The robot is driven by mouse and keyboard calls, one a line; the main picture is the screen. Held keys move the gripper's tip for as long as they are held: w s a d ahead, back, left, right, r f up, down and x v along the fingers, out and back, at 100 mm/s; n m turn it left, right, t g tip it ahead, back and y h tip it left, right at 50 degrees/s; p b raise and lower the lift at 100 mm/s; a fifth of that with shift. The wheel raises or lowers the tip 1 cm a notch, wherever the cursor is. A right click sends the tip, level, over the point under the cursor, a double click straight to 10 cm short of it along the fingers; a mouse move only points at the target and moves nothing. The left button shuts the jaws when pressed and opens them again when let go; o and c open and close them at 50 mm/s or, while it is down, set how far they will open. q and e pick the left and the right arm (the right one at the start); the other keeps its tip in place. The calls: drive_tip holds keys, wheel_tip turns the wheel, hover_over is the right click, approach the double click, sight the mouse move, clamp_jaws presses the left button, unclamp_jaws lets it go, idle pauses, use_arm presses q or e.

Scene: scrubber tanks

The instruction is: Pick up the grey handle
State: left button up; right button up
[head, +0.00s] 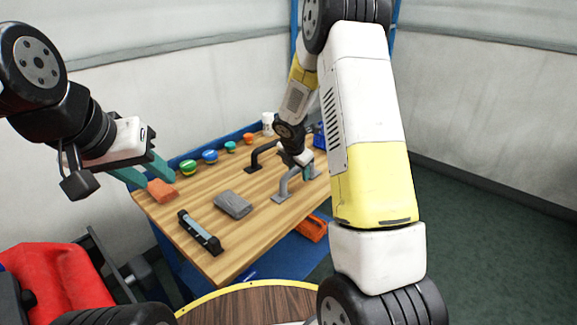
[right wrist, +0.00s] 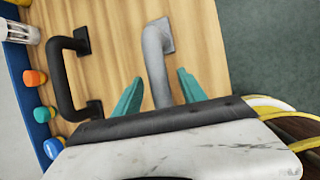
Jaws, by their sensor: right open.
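The grey handle (head: 283,186) is a light grey U-shaped bar with flat feet, standing on the wooden workbench (head: 252,258) near its right edge. My right gripper (head: 306,170) is above and beside it in the head view, partly hidden by its own wrist. In the right wrist view the grey handle (right wrist: 155,65) runs between the two spread teal fingers of my right gripper (right wrist: 158,92). No contact shows, and the handle's near end is hidden by the gripper body. My left gripper (head: 147,172) is open and close to a reddish-brown brick (head: 162,190); contact cannot be told.
A black handle (head: 262,157) stands beside the grey one and also shows in the right wrist view (right wrist: 65,75).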

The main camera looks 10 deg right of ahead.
drive_tip(key=shift+f, duration=0.3)
idle(0.5)
clamp_jaws()
